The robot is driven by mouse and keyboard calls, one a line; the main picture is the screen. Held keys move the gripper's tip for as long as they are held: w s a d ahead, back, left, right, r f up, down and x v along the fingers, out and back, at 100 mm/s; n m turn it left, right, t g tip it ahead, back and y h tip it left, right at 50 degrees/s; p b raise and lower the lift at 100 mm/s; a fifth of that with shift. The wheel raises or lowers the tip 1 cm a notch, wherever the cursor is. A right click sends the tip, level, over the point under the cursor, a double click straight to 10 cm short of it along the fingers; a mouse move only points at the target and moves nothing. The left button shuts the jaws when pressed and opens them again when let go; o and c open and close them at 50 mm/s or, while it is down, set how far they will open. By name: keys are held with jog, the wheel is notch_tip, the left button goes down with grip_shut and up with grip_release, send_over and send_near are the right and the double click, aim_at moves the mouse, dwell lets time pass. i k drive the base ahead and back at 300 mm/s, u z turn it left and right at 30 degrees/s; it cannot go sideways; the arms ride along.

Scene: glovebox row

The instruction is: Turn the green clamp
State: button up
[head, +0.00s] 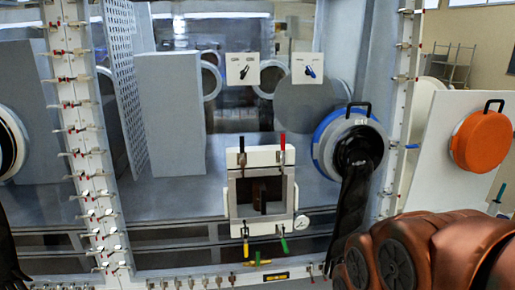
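The green clamp (284,245) is at the lower right of a small white square door frame (234,211) on the glovebox front. Its handle points down and leans slightly to the right. A yellow-handled clamp (246,247) is at the lower left of the frame, handle down. A red-handled clamp (283,142) and a black-handled one (242,143) stand upright at the top. My copper-coloured arm fills the lower right corner of the head view. My gripper is not seen, so its opening cannot be read.
A blue-rimmed port (325,145) with a black glove (348,205) hanging from it is right of the door. An orange round cover (482,140) is on a white panel at far right. Posts with many small clamps (88,130) stand left. Two switch plates (242,69) (308,68) are above.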

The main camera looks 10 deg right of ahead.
aim_at(285, 248)
jog(key=z, duration=0.45)
jog(key=k, duration=1.15)
jog(key=u, duration=0.65)
jog(key=i, duration=1.3)
jog(key=z, duration=0.2)
